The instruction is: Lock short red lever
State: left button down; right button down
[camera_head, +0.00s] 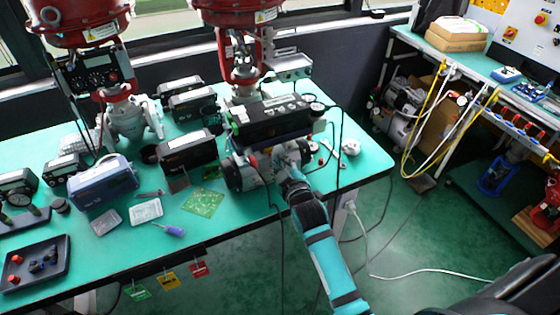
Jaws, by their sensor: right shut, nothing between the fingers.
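The black valve positioner (270,121) is mounted on the large red valve actuator (247,17) at the back of the green table. Below it sits a grey valve body (238,172) with round ends. A small red part (253,162) shows on its left side; it may be the short red lever, but it is too small to be sure. My right gripper (286,172) is at the front of this valve body, shut and empty, and covers part of it. I cannot tell whether it touches anything. My left gripper is out of view.
The table (250,218) holds a second red actuator (82,20), a blue-grey box (104,183), a green circuit board (203,202), a purple-handled screwdriver (170,229) and a black tray (36,263). Thin cables hang around my right arm. A workbench (470,65) stands at right.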

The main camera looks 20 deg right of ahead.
jog(key=shift+d+f+m+y+p, duration=0.1)
jog(key=shift+d+m+y+p, duration=0.3)
jog(key=shift+m+p, duration=0.45)
jog(key=shift+d+f+m+g+y+p, duration=0.1)
jog(key=shift+d+f+m+y+p, duration=0.2)
jog(key=shift+m, duration=0.45)
jog(key=shift+d+f+m+g+y+p, duration=0.1)
jog(key=shift+d+f+m+y+p, duration=0.15)
jog(key=shift+d+m+p, duration=0.35)
jog(key=shift+d+f+m+g+y+p, duration=0.1)
jog(key=shift+d+f+m+y+p, duration=0.15)
jog(key=shift+m, duration=0.65)
jog(key=shift+a, duration=0.1)
jog(key=s+d+r+p, duration=0.1)
jog(key=s+d+r, duration=0.1)
jog(key=s+r, duration=0.4)
jog(key=s, duration=0.3)
jog(key=shift+s+d+p, duration=0.3)
jog(key=shift+d+p, duration=0.05)
jog(key=shift+f, duration=0.1)
